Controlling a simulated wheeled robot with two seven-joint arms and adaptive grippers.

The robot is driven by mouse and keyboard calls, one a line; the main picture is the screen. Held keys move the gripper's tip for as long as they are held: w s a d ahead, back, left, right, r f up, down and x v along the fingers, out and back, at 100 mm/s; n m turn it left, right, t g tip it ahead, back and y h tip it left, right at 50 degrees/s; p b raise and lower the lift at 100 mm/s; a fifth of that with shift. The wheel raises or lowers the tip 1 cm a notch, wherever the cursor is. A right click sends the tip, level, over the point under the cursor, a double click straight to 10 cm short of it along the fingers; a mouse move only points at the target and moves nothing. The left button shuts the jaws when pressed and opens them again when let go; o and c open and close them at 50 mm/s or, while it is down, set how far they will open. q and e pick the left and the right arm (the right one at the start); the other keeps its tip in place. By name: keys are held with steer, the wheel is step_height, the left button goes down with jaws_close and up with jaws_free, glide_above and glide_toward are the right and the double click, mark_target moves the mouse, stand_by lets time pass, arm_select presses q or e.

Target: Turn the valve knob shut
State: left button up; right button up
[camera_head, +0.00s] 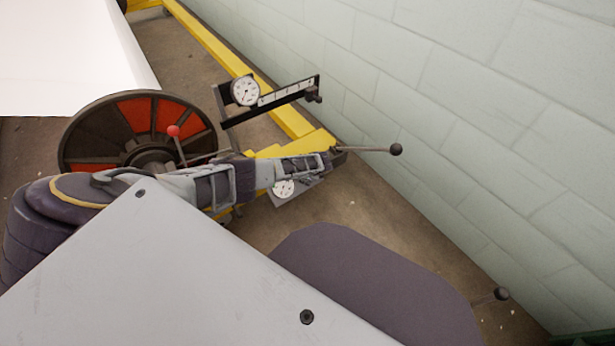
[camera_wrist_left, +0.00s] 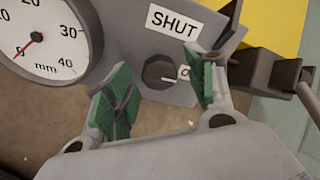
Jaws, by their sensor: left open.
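The valve knob (camera_wrist_left: 158,72) is a small dark round knob on a grey panel in the left wrist view. A white label reading SHUT (camera_wrist_left: 173,22) is above it. A second small label (camera_wrist_left: 184,72) to its right is partly hidden by a finger, showing only an O-like letter. My left gripper (camera_wrist_left: 163,92) is open, its green pads on either side of the knob, with visible gaps between. In the head view the left gripper (camera_head: 318,163) is over the panel and the knob is hidden there. My right gripper is not in view.
A round mm gauge (camera_wrist_left: 38,40) is left of the knob; the head view shows it too (camera_head: 284,188). A black-ball lever (camera_head: 395,150) sticks out past the gripper. A red-and-black wheel (camera_head: 80,150), another gauge (camera_head: 245,91) and a block wall (camera_head: 480,110) are nearby.

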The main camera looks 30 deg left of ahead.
arm_select(q)
steer(key=c, duration=1)
